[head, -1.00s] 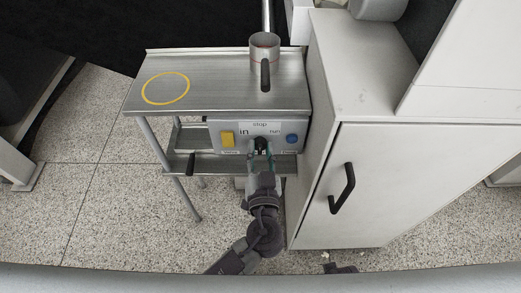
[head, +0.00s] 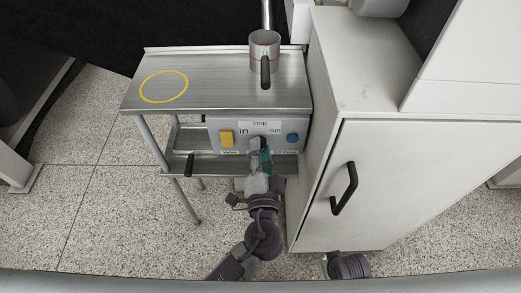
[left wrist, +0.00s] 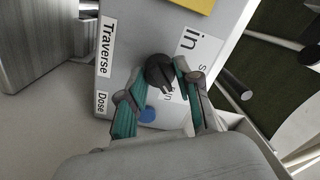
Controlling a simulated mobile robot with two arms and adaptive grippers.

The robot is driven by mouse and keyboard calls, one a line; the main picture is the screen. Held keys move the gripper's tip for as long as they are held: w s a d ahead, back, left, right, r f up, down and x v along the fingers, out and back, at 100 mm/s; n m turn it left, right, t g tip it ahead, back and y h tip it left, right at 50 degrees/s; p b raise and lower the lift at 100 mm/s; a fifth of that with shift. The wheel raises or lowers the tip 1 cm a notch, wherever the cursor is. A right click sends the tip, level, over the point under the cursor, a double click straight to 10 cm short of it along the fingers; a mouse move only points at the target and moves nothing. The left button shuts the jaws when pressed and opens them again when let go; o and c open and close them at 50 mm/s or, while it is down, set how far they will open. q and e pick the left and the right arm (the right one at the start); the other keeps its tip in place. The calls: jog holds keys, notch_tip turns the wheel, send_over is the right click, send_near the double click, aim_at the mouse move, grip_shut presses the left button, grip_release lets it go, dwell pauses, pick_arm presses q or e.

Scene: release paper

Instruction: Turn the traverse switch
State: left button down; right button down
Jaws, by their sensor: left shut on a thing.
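The traverse switch is a black round knob (left wrist: 160,72) on a grey control panel, beside the printed labels "in", "stop" and "run" and above the word "Traverse". In the head view the knob (head: 254,142) is partly hidden by my left gripper (head: 261,156), which comes up from below. In the left wrist view the teal fingers of my left gripper (left wrist: 160,84) sit on either side of the knob and are shut on it. The knob's exact pointing direction is hard to tell. My right gripper's fingers do not show.
The panel also has a yellow button (head: 226,139) and a blue button (head: 292,138). Above is a metal table (head: 215,85) with a yellow ring mark and a metal cup (head: 264,50). A white cabinet (head: 410,190) stands close on the right. The floor at left is open.

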pick_arm(q)
jog(key=shift+m, duration=0.7)
jog(key=c, duration=0.8)
grip_release()
jog(key=shift+s, duration=0.1)
jog(key=s, duration=1.1)
jog(key=shift+s+d+f, duration=0.2)
jog(key=shift+s+f, duration=0.1)
jog(key=shift+s, duration=0.1)
